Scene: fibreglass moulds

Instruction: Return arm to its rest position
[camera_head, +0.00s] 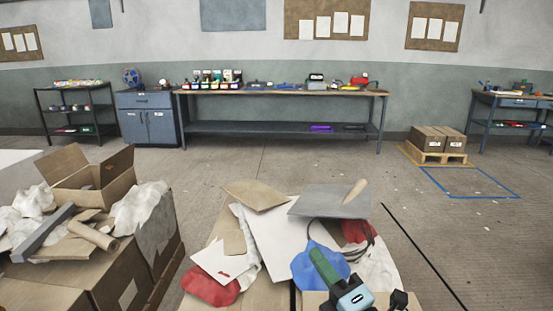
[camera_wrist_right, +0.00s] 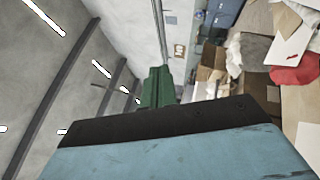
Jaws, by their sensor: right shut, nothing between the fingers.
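My right gripper (camera_head: 322,260) shows at the bottom of the head view, with green fingers and a pale blue body. It points up and to the left in the picture, in front of a blue cloth (camera_head: 305,272) on a pile of scrap. Its fingers are shut with nothing between them. In the right wrist view the green fingers (camera_wrist_right: 157,86) show beyond the dark edge and blue body of the gripper. My left gripper is in neither view.
Scrap sheets (camera_head: 275,235), a grey plate (camera_head: 330,201) and red cloth (camera_head: 208,288) lie close around the right gripper. Cardboard boxes (camera_head: 105,270) with rubbish stand at left. A long workbench (camera_head: 285,92) stands against the far wall. The floor between (camera_head: 250,160) is clear.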

